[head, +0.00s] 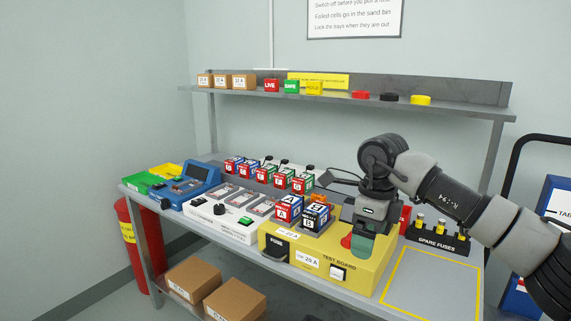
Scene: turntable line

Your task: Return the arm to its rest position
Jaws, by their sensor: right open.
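My right arm (455,195) comes in from the right and bends down over the bench. My right gripper (362,255) points downward over the right part of the yellow test board (312,272). Its jaws are open, and I see nothing held in them. I cannot tell how far the fingertips are above the board; they hide part of its right side. Two lettered cell blocks, A (289,210) and B (317,217), stand on the board left of the gripper. My left gripper is not in view.
A rack of spare fuses (437,240) stands close right of the gripper. A yellow-outlined grey area (430,285) at the front right is empty. A white charger unit (222,220) and several cells stand left. A shelf (450,90) runs above the back.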

